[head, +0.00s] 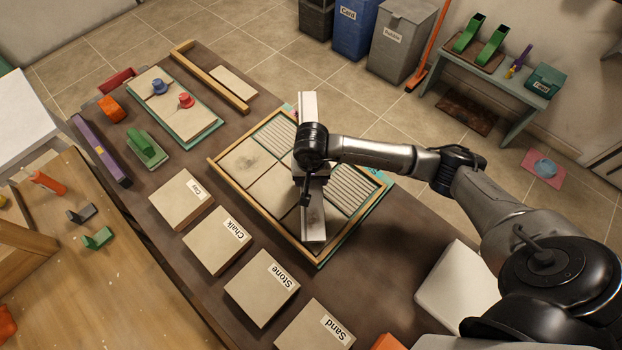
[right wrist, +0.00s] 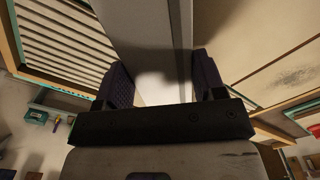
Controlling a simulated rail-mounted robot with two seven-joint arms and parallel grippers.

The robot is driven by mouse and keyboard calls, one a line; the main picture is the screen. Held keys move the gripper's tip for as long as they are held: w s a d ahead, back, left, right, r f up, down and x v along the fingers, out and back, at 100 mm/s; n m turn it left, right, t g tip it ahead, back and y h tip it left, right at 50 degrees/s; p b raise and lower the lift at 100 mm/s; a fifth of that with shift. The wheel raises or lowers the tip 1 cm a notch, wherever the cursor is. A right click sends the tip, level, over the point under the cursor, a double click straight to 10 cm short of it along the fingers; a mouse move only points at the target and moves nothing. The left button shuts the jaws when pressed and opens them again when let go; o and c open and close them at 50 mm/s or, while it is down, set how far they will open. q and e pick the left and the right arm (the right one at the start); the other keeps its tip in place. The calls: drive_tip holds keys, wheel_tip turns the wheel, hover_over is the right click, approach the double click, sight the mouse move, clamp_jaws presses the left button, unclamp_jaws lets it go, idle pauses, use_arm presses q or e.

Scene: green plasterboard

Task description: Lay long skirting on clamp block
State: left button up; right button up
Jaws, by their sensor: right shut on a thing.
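A long pale strip, which looks like the long skirting (head: 313,228), extends over the framed panel board in the head view. My right gripper (head: 311,182) is shut on it near its middle, seen from above. In the right wrist view the pale strip (right wrist: 154,45) runs between the two dark fingers (right wrist: 163,82). The strip's contact with the board below is hard to tell. I cannot tell for sure which object is the clamp block; a green block-like piece (head: 147,149) stands at the left of the dark table. My left gripper is not in view.
The wood-framed board (head: 232,187) holds plain and ribbed panels. Labelled slabs, including Chalk (head: 217,240), Stone (head: 262,287) and Sand (head: 314,329), lie in front. A purple bar (head: 101,151), an orange piece (head: 112,109) and a wooden strip (head: 209,76) lie on the dark table.

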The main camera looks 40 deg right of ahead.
drive_tip(key=shift+f, duration=0.65)
drive_tip(key=shift+f, duration=0.2)
drive_tip(key=o, duration=1.2)
drive_tip(key=shift+c, duration=0.2)
wheel_tip(320, 180, up, 11)
drive_tip(key=shift+r, duration=0.2)
drive_tip(key=shift+o, duration=0.4)
drive_tip(key=shift+r, duration=0.5)
